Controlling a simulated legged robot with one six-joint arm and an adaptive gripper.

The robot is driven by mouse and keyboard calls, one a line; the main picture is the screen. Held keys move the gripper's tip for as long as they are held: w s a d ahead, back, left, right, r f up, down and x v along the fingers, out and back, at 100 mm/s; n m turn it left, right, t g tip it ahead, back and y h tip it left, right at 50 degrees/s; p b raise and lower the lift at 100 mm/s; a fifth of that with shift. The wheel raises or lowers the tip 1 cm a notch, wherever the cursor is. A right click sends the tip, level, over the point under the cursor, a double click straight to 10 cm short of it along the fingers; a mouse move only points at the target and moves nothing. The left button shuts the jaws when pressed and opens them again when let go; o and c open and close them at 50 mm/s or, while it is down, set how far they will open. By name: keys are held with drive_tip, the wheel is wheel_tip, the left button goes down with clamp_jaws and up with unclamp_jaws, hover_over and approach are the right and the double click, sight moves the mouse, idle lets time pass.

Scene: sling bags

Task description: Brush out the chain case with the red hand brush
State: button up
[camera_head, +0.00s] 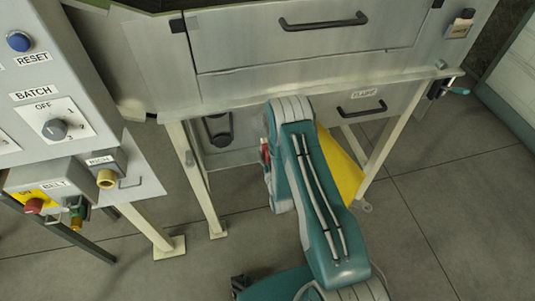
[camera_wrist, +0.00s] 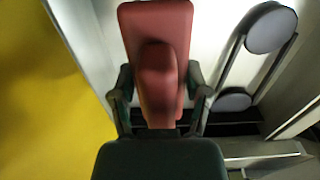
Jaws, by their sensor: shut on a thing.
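The red hand brush (camera_wrist: 157,28) fills the upper middle of the wrist view, between the two dark fingers of my gripper (camera_wrist: 161,88). My gripper is shut on it. In the head view only a small red part of the brush (camera_head: 265,150) shows beside my arm, and my gripper is hidden there. The chain case appears to be the pale recess behind the brush, with two grey round wheels (camera_wrist: 271,29) joined by a dark chain or belt. It also shows under the machine in the head view (camera_head: 219,128). Whether the bristles touch it is hidden.
A yellow panel (camera_head: 342,165) stands to the right of my arm and fills the left of the wrist view (camera_wrist: 40,100). Cream machine legs (camera_head: 195,180) flank the space. A control box (camera_head: 60,125) stands at the left. The grey floor (camera_head: 440,220) at right is clear.

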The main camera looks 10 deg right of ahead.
drive_tip(key=shift+w, duration=2.65)
drive_tip(key=shift+w, duration=0.95)
drive_tip(key=shift+r, duration=0.15)
drive_tip(key=shift+s+r, duration=0.1)
drive_tip(key=shift+r, duration=1.5)
wheel_tip(320, 180, up, 10)
hover_over(261, 127)
drive_tip(key=s, duration=0.3)
drive_tip(key=shift+s, duration=0.15)
